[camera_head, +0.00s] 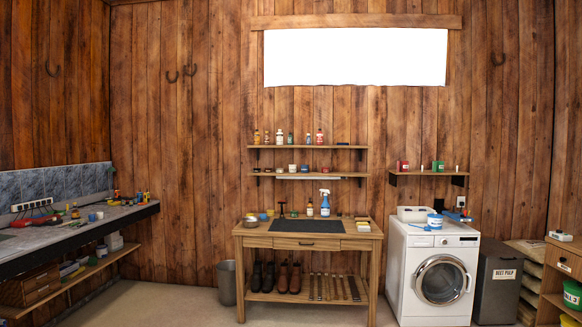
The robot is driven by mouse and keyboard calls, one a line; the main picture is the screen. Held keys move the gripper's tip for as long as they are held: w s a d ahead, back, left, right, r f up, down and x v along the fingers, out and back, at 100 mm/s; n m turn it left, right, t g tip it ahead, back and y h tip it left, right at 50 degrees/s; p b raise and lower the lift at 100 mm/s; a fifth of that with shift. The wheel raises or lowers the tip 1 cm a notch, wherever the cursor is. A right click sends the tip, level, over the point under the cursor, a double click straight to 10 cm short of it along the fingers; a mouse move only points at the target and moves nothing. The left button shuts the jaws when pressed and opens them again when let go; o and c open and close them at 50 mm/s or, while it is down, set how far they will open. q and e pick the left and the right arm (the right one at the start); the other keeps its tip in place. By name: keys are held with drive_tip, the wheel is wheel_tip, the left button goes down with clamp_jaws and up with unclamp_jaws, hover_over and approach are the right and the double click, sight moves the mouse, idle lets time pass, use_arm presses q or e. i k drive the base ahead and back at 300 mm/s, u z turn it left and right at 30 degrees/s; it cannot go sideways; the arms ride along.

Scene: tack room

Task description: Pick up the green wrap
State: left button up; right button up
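A small green item (438,165), which looks like the green wrap, sits on the wall shelf (413,173) above the washing machine. A red item (402,166) stands to its left on the same shelf, and a thin white item (457,168) to its right. The green item is far off and small, so its exact shape is hard to tell. Neither of my grippers is in view.
Below the shelf, a washing machine (433,275) carries a blue-and-white tub (434,221). A wooden workbench (308,242) stands left of it, a dark "BEET PULP" bin (497,285) right of it. The floor in front shows clear at bottom left.

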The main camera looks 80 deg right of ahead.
sight(438, 166)
drive_tip(key=z, duration=0.2)
drive_tip(key=k, duration=0.35)
drive_tip(key=z, duration=2)
drive_tip(key=i, duration=1)
drive_tip(key=z, duration=1.6)
drive_tip(key=i, duration=4)
drive_tip(key=u, duration=0.5)
